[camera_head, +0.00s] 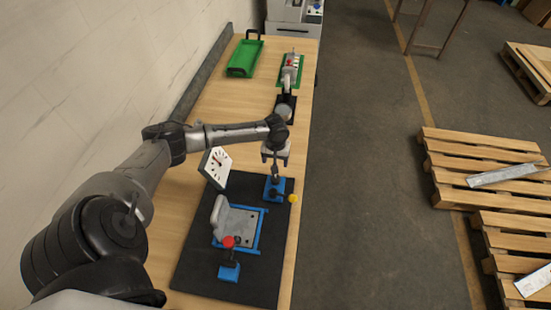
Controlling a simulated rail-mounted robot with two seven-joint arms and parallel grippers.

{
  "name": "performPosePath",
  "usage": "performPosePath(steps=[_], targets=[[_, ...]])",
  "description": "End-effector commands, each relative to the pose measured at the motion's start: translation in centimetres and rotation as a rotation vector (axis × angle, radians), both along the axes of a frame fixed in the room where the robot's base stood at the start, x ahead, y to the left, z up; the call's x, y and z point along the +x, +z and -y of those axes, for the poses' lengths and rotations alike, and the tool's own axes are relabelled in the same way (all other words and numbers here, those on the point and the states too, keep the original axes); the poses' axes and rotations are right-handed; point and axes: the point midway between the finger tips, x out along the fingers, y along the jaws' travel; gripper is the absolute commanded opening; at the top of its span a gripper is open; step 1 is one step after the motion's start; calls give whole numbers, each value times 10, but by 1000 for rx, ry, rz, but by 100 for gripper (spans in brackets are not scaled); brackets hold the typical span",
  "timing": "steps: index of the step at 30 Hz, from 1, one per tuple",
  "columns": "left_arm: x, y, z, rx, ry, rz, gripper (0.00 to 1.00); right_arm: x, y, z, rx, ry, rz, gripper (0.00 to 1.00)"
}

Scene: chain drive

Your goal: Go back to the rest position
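My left arm reaches in from the left over the bench, and its gripper (275,158) hangs above the far end of the black mat. Its fingertips are small and dark, close to a blue block with a yellow knob (293,198). I cannot tell whether they touch it or whether they are open. A grey L-shaped bracket (238,220) sits in a blue frame (247,246) on the black mat (200,270). A blue clamp with a red knob (229,242) stands in front of it. My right gripper is not in view.
A white dial gauge (215,167) stands left of the gripper, near the arm. A green tray (244,58) and a grey device with a red part (291,68) are farther back on the wooden bench (205,130). A wall borders the left; pallets (480,160) lie on the floor right.

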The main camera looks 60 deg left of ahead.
Motion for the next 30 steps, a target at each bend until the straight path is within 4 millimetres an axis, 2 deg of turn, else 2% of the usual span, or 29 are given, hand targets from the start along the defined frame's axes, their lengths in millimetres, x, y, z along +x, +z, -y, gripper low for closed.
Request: performPosePath(steps=[6, 25, 30], targets=[[0, 7, 0, 0, 1, -1, 71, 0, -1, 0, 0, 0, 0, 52], [0, 7, 0, -1, -3, -1, 71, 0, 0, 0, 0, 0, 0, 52], [-1, 7, 0, 0, -100, -4, 71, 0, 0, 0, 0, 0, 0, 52]])
